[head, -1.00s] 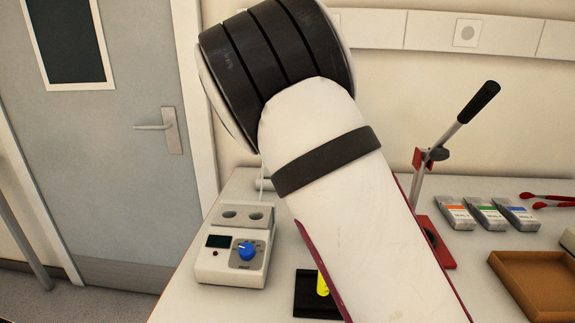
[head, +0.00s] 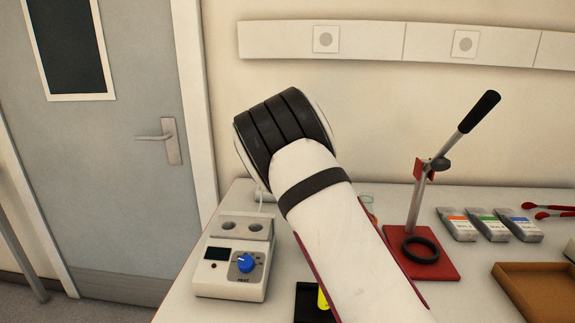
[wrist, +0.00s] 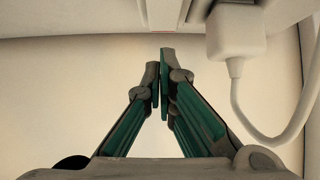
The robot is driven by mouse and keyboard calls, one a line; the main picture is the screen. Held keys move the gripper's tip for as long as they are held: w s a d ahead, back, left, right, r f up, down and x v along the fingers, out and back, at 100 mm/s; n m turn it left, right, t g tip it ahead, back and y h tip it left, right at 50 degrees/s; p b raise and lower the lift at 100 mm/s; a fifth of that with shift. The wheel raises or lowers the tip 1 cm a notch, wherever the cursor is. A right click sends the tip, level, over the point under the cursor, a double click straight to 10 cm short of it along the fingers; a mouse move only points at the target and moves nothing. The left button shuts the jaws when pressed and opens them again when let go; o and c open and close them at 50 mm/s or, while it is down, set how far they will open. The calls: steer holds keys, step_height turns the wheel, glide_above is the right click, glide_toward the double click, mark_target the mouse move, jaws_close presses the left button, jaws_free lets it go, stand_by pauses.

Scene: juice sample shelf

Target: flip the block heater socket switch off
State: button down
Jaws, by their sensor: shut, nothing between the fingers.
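My gripper (wrist: 160,72) is shut and empty in the wrist view, its two green-and-grey fingers meeting at the tips. To its right is a white plug (wrist: 236,38) with a white cord (wrist: 236,92) curving down. Above the fingertips is a small grey fitting (wrist: 166,14) at the edge of a pale wall unit; I cannot tell if it is the switch, or its position. In the head view the block heater (head: 232,272) stands on the bench with a blue knob and dark display. My arm hides my gripper and the heater's socket there.
A lever press (head: 432,262) on a red base stands right of my arm. Sample packs (head: 490,224) and a brown tray (head: 540,285) lie farther right. A door (head: 120,150) is at left.

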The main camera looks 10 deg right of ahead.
steer(key=shift+w+f, duration=0.15)
steer(key=shift+f, duration=1)
steer(key=shift+w+d+f+g+b, duration=0.1)
steer(key=shift+w+f+g+b, duration=0.3)
steer(key=shift+b, duration=0.5)
steer(key=shift+s+r, duration=0.1)
steer(key=shift+s, duration=0.1)
steer(key=shift+s, duration=0.15)
steer(key=shift+s+a+p, duration=0.25)
steer(key=shift+s+p, duration=0.45)
